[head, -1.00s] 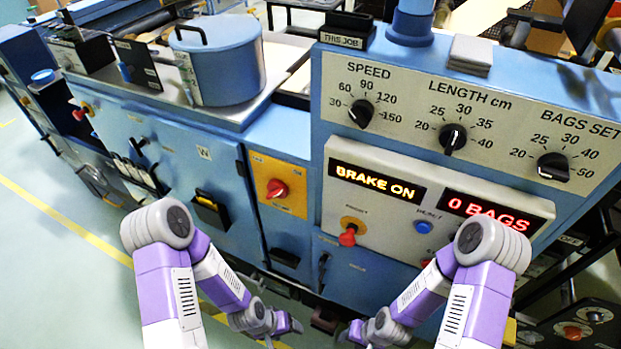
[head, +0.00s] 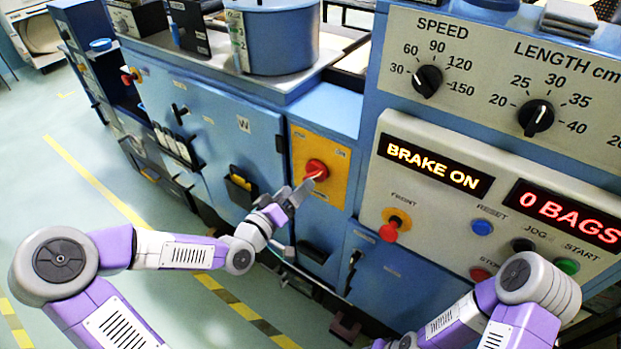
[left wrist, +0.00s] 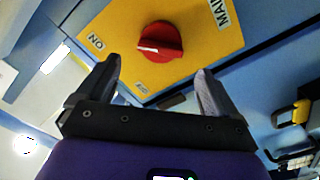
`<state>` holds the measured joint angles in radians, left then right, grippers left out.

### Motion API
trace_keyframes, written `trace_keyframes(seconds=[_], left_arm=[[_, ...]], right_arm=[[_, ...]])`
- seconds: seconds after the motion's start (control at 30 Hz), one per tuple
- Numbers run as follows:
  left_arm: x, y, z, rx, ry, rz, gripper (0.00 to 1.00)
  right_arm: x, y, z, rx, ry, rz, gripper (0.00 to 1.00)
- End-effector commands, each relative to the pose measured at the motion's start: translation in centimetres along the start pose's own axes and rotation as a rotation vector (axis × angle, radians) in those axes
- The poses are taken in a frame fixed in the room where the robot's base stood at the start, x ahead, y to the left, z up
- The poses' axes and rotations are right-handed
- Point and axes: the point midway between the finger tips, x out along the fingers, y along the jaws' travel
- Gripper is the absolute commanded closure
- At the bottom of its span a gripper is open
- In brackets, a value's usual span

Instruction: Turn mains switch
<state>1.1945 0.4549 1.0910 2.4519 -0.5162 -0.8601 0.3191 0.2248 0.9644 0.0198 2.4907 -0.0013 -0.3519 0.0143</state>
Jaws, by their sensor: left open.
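The mains switch is a red rotary knob (head: 316,170) on a yellow plate (head: 336,191) on the blue machine front. In the left wrist view the knob (left wrist: 160,42) sits ahead of my gripper, between the lines of the two fingers, on the yellow plate (left wrist: 205,50) with "ON" lettering at its left. My left gripper (head: 303,188) is open, its fingertips close to the lower left of the knob; in the left wrist view the fingers (left wrist: 158,88) stand apart with nothing between them. I cannot tell whether they touch the plate. My right gripper is out of view; only my right arm shows.
A control panel (head: 440,240) with a red front knob (head: 390,231), buttons and displays reading "BRAKE ON" and "0 BAGS" stands right of the switch. A blue pot (head: 275,40) sits on the machine top. Open floor (head: 80,230) lies at the left.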

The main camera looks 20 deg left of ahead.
Motion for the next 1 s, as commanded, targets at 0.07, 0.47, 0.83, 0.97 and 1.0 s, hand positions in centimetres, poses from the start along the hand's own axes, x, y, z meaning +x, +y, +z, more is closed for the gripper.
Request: trace_keyframes(seconds=[0.07,0.47,0.83,0.97,1.0], left_arm=[[0.7,0.1,0.0,0.002,0.003,0.006,0.06],[6.3,0.1,0.1,-0.001,0.001,0.004,0.06],[7.3,0.0,0.0,0.0,0.0,0.001,0.06],[7.3,0.0,0.0,0.0,0.0,0.001,0.17],[7.3,0.0,0.0,0.0,0.0,0.001,0.23]], right_arm=[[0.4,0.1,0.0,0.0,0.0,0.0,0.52],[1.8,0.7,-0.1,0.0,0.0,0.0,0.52],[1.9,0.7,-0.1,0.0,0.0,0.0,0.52],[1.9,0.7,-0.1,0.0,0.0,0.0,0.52],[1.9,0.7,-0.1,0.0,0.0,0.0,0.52]])
